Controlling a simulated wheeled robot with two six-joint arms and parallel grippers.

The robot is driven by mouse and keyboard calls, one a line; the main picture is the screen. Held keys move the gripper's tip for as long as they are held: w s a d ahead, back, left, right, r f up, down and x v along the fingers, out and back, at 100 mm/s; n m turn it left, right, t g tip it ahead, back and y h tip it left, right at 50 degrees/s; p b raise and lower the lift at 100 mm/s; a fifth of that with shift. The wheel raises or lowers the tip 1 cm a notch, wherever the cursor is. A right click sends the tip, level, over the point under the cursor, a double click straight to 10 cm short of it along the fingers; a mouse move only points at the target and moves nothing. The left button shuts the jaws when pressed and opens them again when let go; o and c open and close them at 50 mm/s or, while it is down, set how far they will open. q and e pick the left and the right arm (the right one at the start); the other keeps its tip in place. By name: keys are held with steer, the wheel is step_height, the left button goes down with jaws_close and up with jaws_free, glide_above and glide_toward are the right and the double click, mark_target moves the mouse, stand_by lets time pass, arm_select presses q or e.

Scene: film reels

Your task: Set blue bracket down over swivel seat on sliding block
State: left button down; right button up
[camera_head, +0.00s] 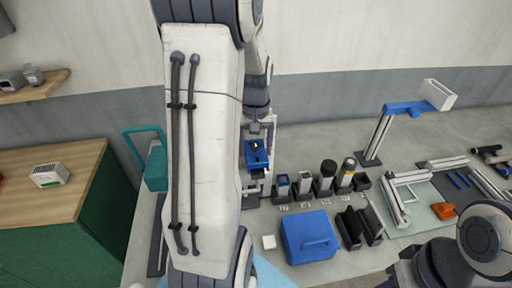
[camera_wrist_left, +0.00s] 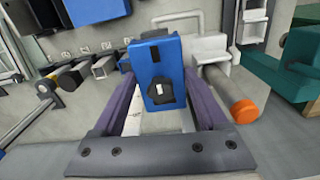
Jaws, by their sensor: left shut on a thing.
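The blue bracket (camera_head: 257,159) is in my left gripper (camera_head: 258,143), beyond the forearm in the head view. In the left wrist view the bracket (camera_wrist_left: 160,66) stands between the two purple fingers, with a dark recess in its face. A pale grey block (camera_wrist_left: 212,47) is just behind and to the right of it, beside a grey cylinder with an orange end (camera_wrist_left: 245,111). I cannot tell which part is the swivel seat or the sliding block, or whether the bracket touches anything. My right gripper is outside both views.
A blue case (camera_head: 309,237) and a row of small holders (camera_head: 305,188) stand right of the left gripper. A white post with a blue arm (camera_head: 403,108) stands farther right. A teal container (camera_head: 156,165) is at left. My left forearm hides much of the bench.

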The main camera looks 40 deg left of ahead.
arm_select(q)
steer(key=shift+f+b, duration=0.75)
steer(key=shift+f, duration=0.3)
stand_by(0.4)
jaws_free()
steer(key=shift+r, duration=0.1)
